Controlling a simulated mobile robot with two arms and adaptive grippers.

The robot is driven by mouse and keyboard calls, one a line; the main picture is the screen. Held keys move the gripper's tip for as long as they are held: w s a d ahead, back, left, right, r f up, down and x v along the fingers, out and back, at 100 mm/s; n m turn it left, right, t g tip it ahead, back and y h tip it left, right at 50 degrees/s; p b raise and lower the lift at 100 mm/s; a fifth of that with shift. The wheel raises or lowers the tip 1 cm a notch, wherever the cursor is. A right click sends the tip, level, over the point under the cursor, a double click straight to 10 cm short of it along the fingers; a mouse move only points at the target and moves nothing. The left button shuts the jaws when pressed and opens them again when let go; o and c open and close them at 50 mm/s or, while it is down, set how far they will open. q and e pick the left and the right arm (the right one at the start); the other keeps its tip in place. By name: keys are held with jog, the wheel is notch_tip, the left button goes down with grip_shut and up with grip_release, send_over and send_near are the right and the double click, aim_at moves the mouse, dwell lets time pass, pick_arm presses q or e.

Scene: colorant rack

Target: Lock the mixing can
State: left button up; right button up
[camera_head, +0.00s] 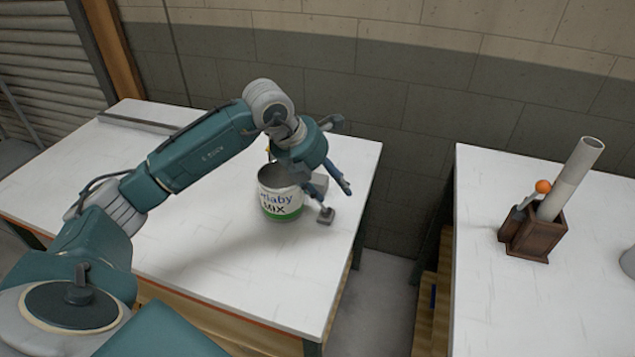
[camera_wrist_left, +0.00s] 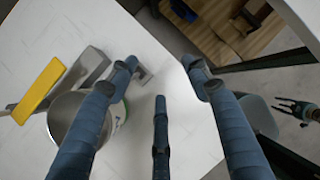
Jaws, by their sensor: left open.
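The mixing can (camera_head: 281,196), white with a green band and "MIX" lettering, stands upright and open-topped on the left white table. In the left wrist view, the can (camera_wrist_left: 62,112) is at the left, partly hidden by a finger. A yellow lever-like bar (camera_wrist_left: 38,90) and a grey block (camera_wrist_left: 82,76) are beside its rim. My left gripper (camera_head: 328,193) is open just right of the can, pointing down. In the wrist view, the gripper (camera_wrist_left: 160,82) has its blue fingers spread, with no object clearly between them. Whether a finger touches the can is unclear.
The left table (camera_head: 190,265) is mostly bare, with a wall behind. A gap separates it from the right table (camera_head: 540,310), which holds a brown holder (camera_head: 533,238) with a grey tube and an orange-tipped stick. A dark, fingered shape (camera_wrist_left: 298,108), possibly my right gripper, is at the wrist view's right edge.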

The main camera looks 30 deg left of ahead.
pick_arm(q)
jog(key=a+n+y, duration=0.1)
jog(key=a+y, duration=0.2)
jog(key=a, duration=0.5)
jog(key=shift+g, duration=0.4)
jog(key=p+x, duration=0.2)
jog(key=x, duration=0.6)
jog(key=shift+w+d+f, duration=0.1)
jog(key=shift+d+f, duration=0.05)
jog(key=shift+w+f, duration=0.2)
jog(key=shift+f, duration=0.3)
grip_shut()
